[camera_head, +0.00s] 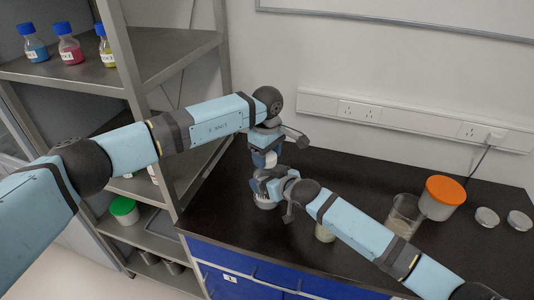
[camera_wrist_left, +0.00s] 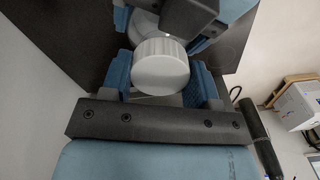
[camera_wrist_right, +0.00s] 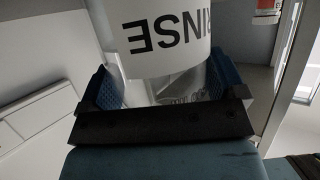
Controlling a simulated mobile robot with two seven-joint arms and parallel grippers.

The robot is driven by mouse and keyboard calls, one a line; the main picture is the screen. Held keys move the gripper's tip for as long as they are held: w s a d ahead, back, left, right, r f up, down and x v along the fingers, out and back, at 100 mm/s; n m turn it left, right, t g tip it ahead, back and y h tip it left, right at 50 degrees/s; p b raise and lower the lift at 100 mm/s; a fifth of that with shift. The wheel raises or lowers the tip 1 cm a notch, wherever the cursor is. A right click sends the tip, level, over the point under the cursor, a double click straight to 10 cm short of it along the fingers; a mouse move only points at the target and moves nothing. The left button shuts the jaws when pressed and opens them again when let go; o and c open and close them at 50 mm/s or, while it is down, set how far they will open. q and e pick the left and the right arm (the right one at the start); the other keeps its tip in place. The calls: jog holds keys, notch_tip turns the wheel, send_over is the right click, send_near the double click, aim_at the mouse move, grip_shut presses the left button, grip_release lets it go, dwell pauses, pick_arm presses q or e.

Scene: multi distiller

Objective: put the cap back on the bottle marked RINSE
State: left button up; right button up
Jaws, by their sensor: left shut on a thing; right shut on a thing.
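A white ribbed cap (camera_wrist_left: 160,68) sits between the fingers of my left gripper (camera_wrist_left: 162,80), which is shut on it. In the head view my left gripper (camera_head: 267,150) is directly above my right gripper (camera_head: 268,182). My right gripper (camera_wrist_right: 165,82) is shut on the white bottle marked RINSE (camera_wrist_right: 165,35), whose label appears upside down in the right wrist view. The bottle's lower end (camera_head: 265,203) shows below my right gripper in the head view. The bottle's mouth is hidden, so I cannot tell whether the cap touches it.
On the dark bench (camera_head: 330,175) a glass beaker (camera_head: 404,216), an orange-lidded tub (camera_head: 441,197) and two small round lids (camera_head: 487,217) stand to the right. A pale jar (camera_head: 325,233) is partly behind my right arm. A metal shelf (camera_head: 165,60) with blue-capped bottles (camera_head: 70,46) is at left.

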pick_arm(q)
jog(key=shift+f, duration=0.2)
pick_arm(e)
jog(key=c, duration=0.4)
pick_arm(q)
jog(key=m, duration=0.6)
jog(key=shift+m, duration=0.3)
pick_arm(e)
jog(key=shift+c, duration=0.2)
pick_arm(q)
jog(key=o, duration=0.9)
jog(key=shift+r, duration=2.25)
